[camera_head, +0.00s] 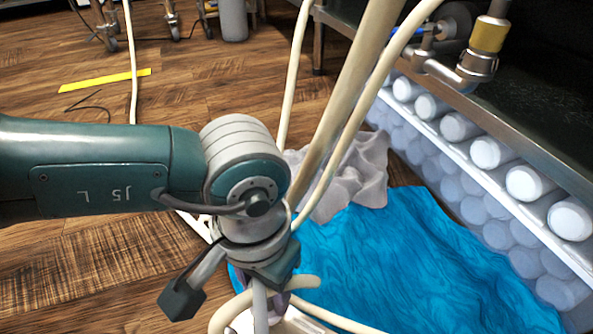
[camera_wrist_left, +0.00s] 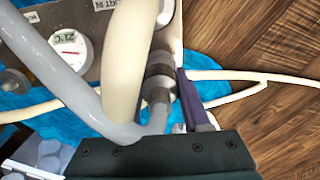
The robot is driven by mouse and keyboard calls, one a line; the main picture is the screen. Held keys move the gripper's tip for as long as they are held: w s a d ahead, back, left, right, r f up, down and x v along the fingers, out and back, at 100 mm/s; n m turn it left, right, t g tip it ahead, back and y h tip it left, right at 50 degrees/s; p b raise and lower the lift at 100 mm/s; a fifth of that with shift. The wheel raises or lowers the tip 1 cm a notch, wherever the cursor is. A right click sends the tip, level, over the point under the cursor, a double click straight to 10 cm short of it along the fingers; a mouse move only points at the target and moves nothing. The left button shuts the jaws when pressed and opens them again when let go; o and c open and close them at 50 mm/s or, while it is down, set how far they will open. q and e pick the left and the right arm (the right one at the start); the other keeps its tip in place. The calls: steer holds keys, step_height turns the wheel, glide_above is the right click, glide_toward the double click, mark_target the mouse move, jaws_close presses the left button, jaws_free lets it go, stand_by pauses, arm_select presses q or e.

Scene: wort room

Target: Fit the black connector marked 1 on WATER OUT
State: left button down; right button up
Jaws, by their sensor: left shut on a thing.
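My left gripper (camera_head: 278,290) points down at the bottom of the head view, partly hidden by its own wrist. In the left wrist view a dark purple finger (camera_wrist_left: 192,105) stands beside a dark grey to black connector (camera_wrist_left: 160,68), on which the gripper appears shut. Its number does not show. A grey hose (camera_wrist_left: 75,75) runs down to the gripper, and a thick cream hose (camera_wrist_left: 125,60) crosses in front. Behind them is a metal panel (camera_wrist_left: 88,20) with a partly hidden label ending in "RT IN". No WATER OUT label is readable. My right gripper is not in view.
A dial (camera_wrist_left: 67,45) reading about 21°C is on the panel. Cream hoses (camera_head: 355,115) rise past my wrist. A blue sheet (camera_head: 400,265) and grey cloth (camera_head: 345,180) lie on the wooden floor. A rack of white-capped containers (camera_head: 490,153) stands at right.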

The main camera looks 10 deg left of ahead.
arm_select(q)
steer(key=shift+c, duration=1.4)
jaws_free()
